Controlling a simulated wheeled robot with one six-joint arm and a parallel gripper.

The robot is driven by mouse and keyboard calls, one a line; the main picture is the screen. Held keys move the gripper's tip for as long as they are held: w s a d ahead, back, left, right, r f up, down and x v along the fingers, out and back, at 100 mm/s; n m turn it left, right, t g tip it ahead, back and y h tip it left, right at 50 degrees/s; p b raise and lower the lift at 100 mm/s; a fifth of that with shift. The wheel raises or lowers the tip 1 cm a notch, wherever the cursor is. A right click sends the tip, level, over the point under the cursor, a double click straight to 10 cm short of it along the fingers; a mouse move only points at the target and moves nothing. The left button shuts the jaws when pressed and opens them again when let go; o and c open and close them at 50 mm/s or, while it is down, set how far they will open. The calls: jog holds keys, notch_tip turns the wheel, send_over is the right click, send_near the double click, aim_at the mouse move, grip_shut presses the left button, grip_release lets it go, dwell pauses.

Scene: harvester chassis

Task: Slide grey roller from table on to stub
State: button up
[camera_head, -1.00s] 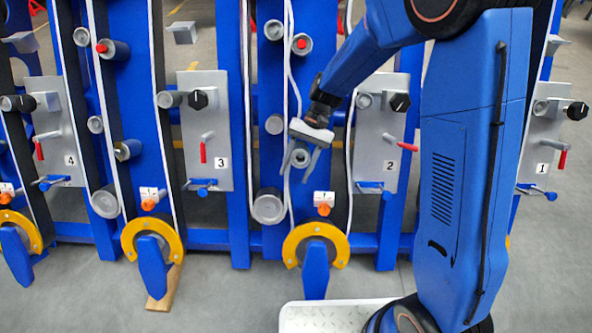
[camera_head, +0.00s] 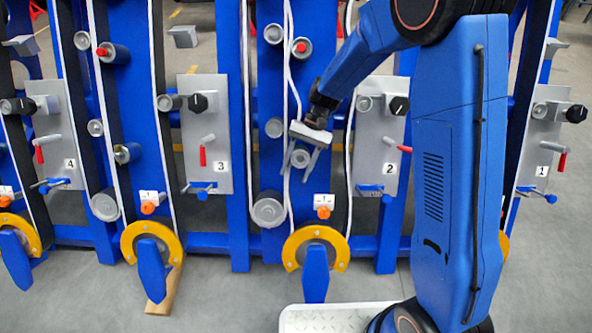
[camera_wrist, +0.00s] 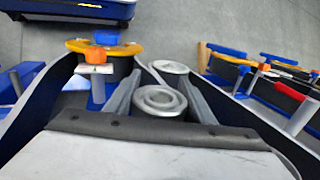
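A grey roller (camera_head: 300,158) with a ringed end face is at the blue upright left of panel 2. It also shows in the wrist view (camera_wrist: 160,101). My gripper (camera_head: 296,176) reaches down to it, with one finger on each side of the roller. In the wrist view the fingers (camera_wrist: 162,88) flank the roller closely; I cannot tell whether they press on it. The stub is not visible, and I cannot tell whether the roller sits on one. A second grey cylinder end (camera_wrist: 168,67) shows just beyond the roller.
Grey panel 2 (camera_head: 378,150) with a black knob and red-handled lever stands right of my gripper. Panel 3 (camera_head: 207,150) is to the left. White cables run close to the fingers. A yellow half-ring (camera_head: 290,252) and orange knob (camera_head: 323,212) sit below. A large grey roller (camera_head: 268,209) is lower left.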

aim_at(304, 150)
jog(key=o, duration=0.5)
jog(key=v, duration=1.2)
jog(key=shift+r, duration=0.1)
